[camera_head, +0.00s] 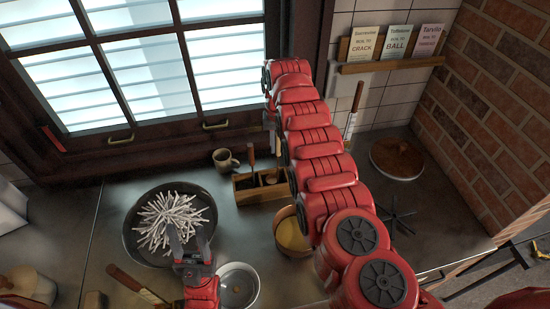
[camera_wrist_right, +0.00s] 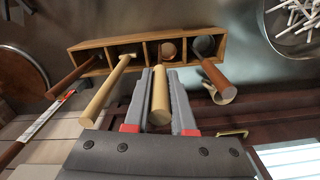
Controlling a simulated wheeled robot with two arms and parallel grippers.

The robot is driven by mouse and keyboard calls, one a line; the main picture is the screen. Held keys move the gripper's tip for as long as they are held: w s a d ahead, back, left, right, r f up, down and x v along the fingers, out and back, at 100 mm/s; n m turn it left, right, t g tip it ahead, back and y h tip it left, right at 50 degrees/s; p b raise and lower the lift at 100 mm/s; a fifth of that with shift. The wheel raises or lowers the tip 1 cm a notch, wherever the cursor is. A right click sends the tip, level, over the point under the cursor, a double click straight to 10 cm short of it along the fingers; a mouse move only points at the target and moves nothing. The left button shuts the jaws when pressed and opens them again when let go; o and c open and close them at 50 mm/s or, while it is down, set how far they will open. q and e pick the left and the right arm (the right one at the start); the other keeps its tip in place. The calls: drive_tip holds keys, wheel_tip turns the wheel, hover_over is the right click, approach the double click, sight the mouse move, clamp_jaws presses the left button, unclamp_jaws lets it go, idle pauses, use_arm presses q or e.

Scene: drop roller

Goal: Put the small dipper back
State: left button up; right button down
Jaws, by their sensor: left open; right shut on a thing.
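In the right wrist view a light wooden handle (camera_wrist_right: 160,97) stands between the fingers of my right gripper (camera_wrist_right: 158,85), which is shut on it. I take it for the small dipper's handle. It points toward a compartment of the wooden rack (camera_wrist_right: 105,52), where a round end (camera_wrist_right: 168,49) shows. I cannot tell whether it rests in the rack. The rack also shows in the head view (camera_head: 245,195), partly behind my right arm, which hides the right gripper there. My left gripper (camera_head: 189,238) is open and empty near the black pan (camera_head: 130,240).
Other handles stand in the rack: a dark red one (camera_wrist_right: 215,76), a brown one (camera_wrist_right: 70,77) and a pale one (camera_wrist_right: 105,92). A mug (camera_head: 226,160) is beside it. White sticks (camera_head: 168,220) fill the pan.

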sight(276, 153)
drive_tip(key=f, duration=0.1)
drive_tip(key=f+b, duration=0.1)
drive_tip(key=f, duration=0.1)
drive_tip(key=f+b, duration=0.1)
drive_tip(key=f, duration=0.1)
drive_tip(key=shift+w+a, duration=0.25)
drive_tip(key=shift+a, duration=0.1)
drive_tip(key=shift+d+r, duration=0.15)
drive_tip(key=shift+r, duration=0.05)
drive_tip(key=shift+f, duration=0.15)
drive_tip(key=c, duration=0.8)
unclamp_jaws()
drive_tip(key=shift+o, duration=0.2)
drive_tip(key=shift+r+p, duration=0.4)
drive_tip(key=shift+r, duration=0.15)
wheel_tip(276, 153, up, 3)
drive_tip(key=shift+f+p, duration=0.1)
drive_tip(key=shift+p, duration=0.9)
wheel_tip(276, 153, up, 8)
drive_tip(key=shift+s+r, duration=0.1)
drive_tip(key=shift+r, duration=0.15)
